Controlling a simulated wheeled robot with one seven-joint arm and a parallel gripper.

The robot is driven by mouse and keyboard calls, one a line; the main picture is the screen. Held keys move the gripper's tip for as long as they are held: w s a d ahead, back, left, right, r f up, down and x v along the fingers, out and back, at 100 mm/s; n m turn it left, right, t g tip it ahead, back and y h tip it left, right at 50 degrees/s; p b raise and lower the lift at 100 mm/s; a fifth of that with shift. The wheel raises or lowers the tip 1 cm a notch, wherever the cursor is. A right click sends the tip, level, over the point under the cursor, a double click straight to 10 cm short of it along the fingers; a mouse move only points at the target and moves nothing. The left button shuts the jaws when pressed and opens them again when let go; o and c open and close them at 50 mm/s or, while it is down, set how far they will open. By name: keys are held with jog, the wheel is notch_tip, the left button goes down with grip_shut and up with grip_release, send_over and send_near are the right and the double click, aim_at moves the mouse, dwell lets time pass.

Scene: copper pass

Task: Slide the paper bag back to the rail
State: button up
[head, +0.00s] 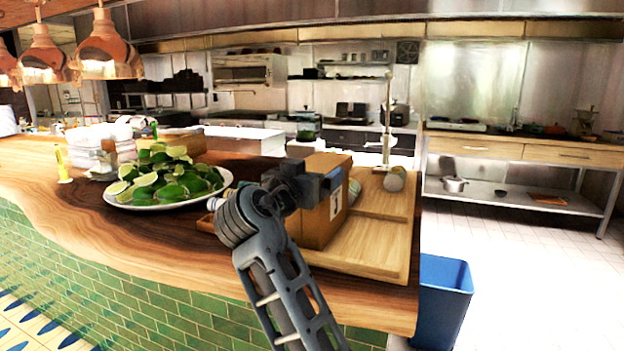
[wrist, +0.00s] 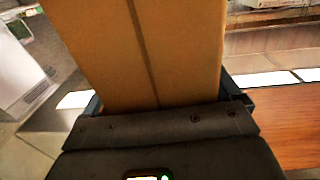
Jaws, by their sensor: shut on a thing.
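The brown paper bag (head: 314,228) stands upright on the wooden counter, at the left side of a light wooden board (head: 372,248). Its boxy body has a pale label on the right face. My gripper (head: 312,186) is at the bag's upper part, and my arm hides some of its near face. In the wrist view, the bag (wrist: 150,50) fills the space between the two fingers of my gripper (wrist: 165,92), which is shut on it. I cannot clearly make out the rail.
A white plate of limes (head: 165,190) is left of the bag. A raised wooden board (head: 385,195) and a round pale-topped item (head: 394,180) are behind and right. A blue bin (head: 443,300) stands on the floor past the counter's right end. Copper lamps (head: 105,50) hang upper left.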

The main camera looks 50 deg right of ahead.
jog(key=shift+w, duration=0.2)
jog(key=o, duration=0.7)
jog(key=shift+o, duration=0.2)
jog(key=shift+a, duration=0.1)
jog(key=b+v, duration=0.1)
jog(key=v, duration=0.6)
jog(key=shift+s+a+b, duration=0.15)
jog(key=shift+a+b, duration=0.15)
jog(key=shift+a, duration=0.05)
